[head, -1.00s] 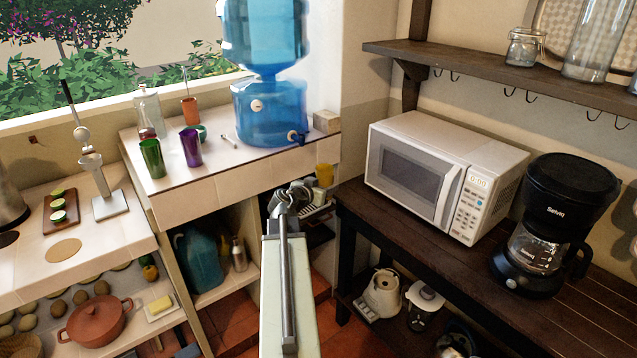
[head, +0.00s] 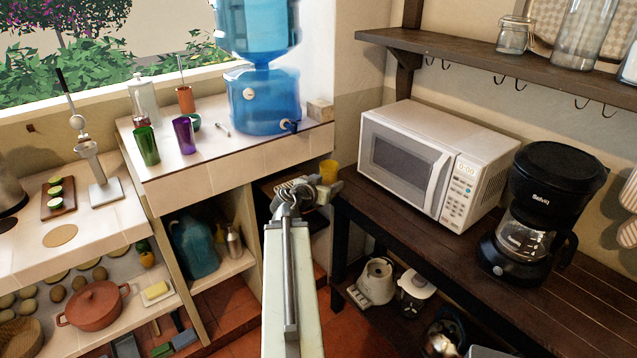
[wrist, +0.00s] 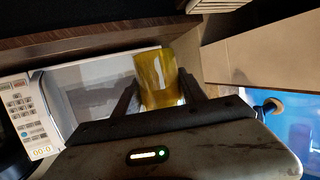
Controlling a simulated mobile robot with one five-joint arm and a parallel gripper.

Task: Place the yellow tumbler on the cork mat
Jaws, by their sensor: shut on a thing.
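The yellow tumbler (head: 328,171) is at the far end of my arm, between the tiled counter and the microwave in the head view. In the wrist view the tumbler (wrist: 155,78) sits between the two dark fingers. My gripper (head: 316,187) is shut on it; the gripper also shows in the wrist view (wrist: 160,92). The round tan cork mat (head: 60,236) lies bare on the left counter, far to the left of my gripper. The tumbler's lower part is partly hidden by the gripper in the head view.
A cutting board (head: 57,198) and a metal press (head: 100,185) stand near the mat. Green (head: 147,147) and purple (head: 185,136) tumblers stand on the tiled counter by the blue water dispenser (head: 262,100). The microwave (head: 420,165) is right of my gripper.

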